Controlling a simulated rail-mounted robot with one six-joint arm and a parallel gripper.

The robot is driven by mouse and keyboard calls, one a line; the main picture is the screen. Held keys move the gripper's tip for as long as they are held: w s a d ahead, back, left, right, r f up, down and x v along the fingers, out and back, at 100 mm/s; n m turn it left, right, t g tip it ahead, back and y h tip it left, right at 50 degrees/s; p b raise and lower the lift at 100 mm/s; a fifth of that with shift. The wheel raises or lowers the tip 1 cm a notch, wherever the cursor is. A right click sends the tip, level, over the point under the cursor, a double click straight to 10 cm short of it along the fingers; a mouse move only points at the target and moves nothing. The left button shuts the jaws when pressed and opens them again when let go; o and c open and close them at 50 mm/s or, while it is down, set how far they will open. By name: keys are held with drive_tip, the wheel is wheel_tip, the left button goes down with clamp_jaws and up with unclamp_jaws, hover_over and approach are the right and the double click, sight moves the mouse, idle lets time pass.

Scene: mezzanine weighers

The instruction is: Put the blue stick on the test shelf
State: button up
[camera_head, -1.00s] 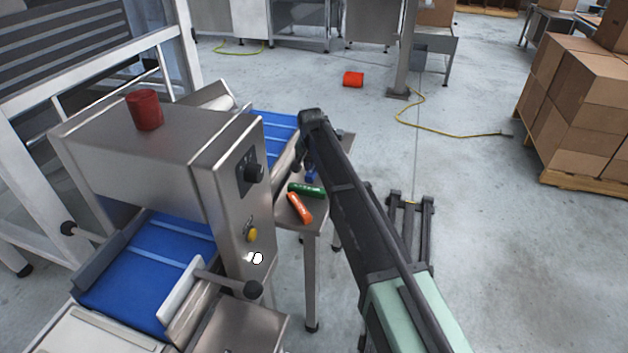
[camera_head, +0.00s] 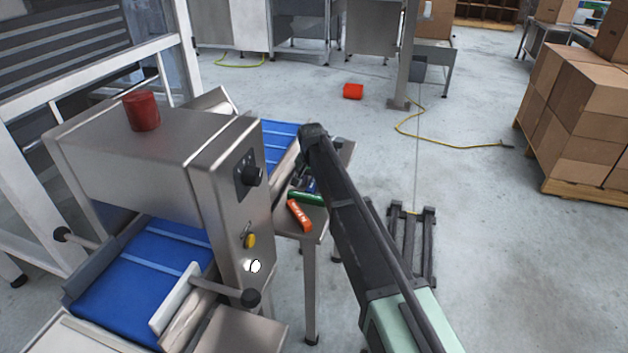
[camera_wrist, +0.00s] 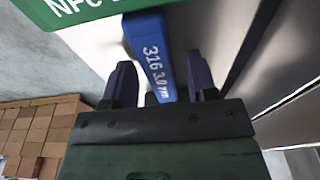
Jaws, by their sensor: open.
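The blue stick (camera_wrist: 152,50), with white lettering, lies between the two fingers of my gripper (camera_wrist: 158,68) in the wrist view. In the head view my gripper (camera_head: 304,178) is over a small steel table (camera_head: 313,222) and mostly hides the blue stick. I cannot tell which surface is the test shelf.
A green stick (camera_head: 307,198) lies beside the blue one, and an orange stick (camera_head: 299,214) lies nearer the front. The steel weigher (camera_head: 228,190) with its blue belt (camera_head: 150,268) stands close on the left. Boxes (camera_head: 575,115) stand far right.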

sight(314, 185)
wheel_tip(314, 185, up, 12)
drive_tip(key=s+p, duration=0.1)
drive_tip(key=p, duration=1)
drive_tip(key=shift+s+a+p, duration=0.15)
drive_tip(key=shift+s+p, duration=0.2)
drive_tip(key=shift+s, duration=0.05)
drive_tip(key=s+d+n+g, duration=0.1)
drive_tip(key=s+d, duration=1.1)
drive_tip(key=s, duration=0.5)
drive_tip(key=s+d+n+g, duration=0.1)
drive_tip(key=s+d, duration=1.1)
drive_tip(key=s, duration=0.4)
wheel_tip(314, 185, down, 55)
drive_tip(key=b, duration=5.5)
drive_tip(key=shift+f, duration=0.1)
